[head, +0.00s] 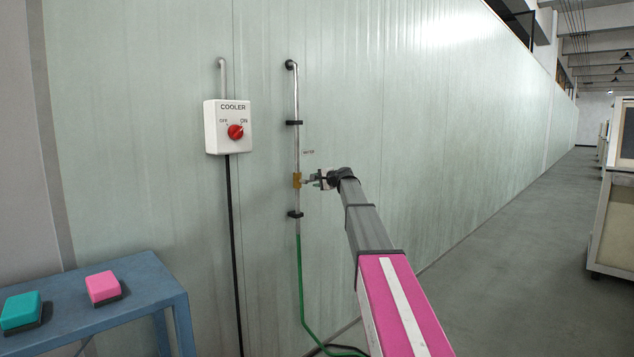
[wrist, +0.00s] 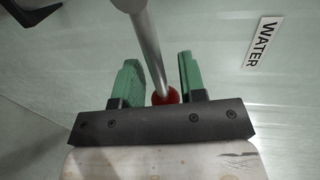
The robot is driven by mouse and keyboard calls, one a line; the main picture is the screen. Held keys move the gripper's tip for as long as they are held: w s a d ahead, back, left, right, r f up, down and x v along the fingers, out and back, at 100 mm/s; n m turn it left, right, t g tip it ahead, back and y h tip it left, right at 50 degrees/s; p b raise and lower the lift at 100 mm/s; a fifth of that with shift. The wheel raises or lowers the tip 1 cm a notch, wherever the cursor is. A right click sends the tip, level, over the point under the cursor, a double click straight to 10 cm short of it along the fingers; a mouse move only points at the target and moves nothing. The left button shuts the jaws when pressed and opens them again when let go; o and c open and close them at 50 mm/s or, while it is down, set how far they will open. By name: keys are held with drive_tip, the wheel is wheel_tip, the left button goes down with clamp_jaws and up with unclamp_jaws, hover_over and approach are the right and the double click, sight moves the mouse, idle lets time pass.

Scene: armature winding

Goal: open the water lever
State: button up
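The water pipe (head: 296,95) runs down the wall panel, with a brass-coloured valve (head: 297,180) on it. My gripper (head: 312,181) is at the valve's right side in the head view. In the wrist view my gripper (wrist: 158,82) has its two green fingers apart. A grey metal rod or pipe (wrist: 147,45) comes down between them, and a red round part (wrist: 170,96) sits between the fingers near the palm, closer to the right finger. I cannot tell whether a finger touches it. The lever's shape is unclear in the head view. A WATER label (wrist: 263,41) is on the wall.
A white COOLER box (head: 228,127) with a red knob is on the wall to the left. A blue table (head: 140,275) with a pink and a teal block stands at lower left. A green hose (head: 301,275) hangs below the pipe.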

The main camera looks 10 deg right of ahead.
clamp_jaws()
drive_tip(key=shift+r, duration=0.15)
wheel_tip(320, 180, up, 2)
drive_tip(key=n, duration=0.2)
drive_tip(key=shift+n+t+h, duration=0.3)
drive_tip(key=shift+n+h, duration=0.1)
drive_tip(key=r+n, duration=0.1)
drive_tip(key=a+r+n, duration=0.1)
drive_tip(key=n, duration=0.1)
drive_tip(key=s+r+n+t, duration=0.1)
drive_tip(key=shift+a+h, duration=0.2)
drive_tip(key=shift+h, duration=0.2)
drive_tip(key=n, duration=0.1)
drive_tip(key=s+a+r+n, duration=0.1)
drive_tip(key=n, duration=0.1)
drive_tip(key=n+t, duration=0.1)
drive_tip(key=shift+s+a+r, duration=0.15)
drive_tip(key=shift+a+r, duration=0.2)
drive_tip(key=shift+a, duration=0.05)
drive_tip(key=shift+s+a+r+n+t, duration=0.15)
drive_tip(key=shift+s+a+n, duration=0.2)
drive_tip(key=shift+n, duration=0.45)
drive_tip(key=shift+s+a+r+n+t, duration=0.1)
drive_tip(key=shift+s+a+n+t, duration=0.1)
drive_tip(key=shift+a+n, duration=0.45)
drive_tip(key=shift+s+a+r+n+t, duration=0.15)
drive_tip(key=shift+s+a+n, duration=0.1)
drive_tip(key=shift+n, duration=0.7)
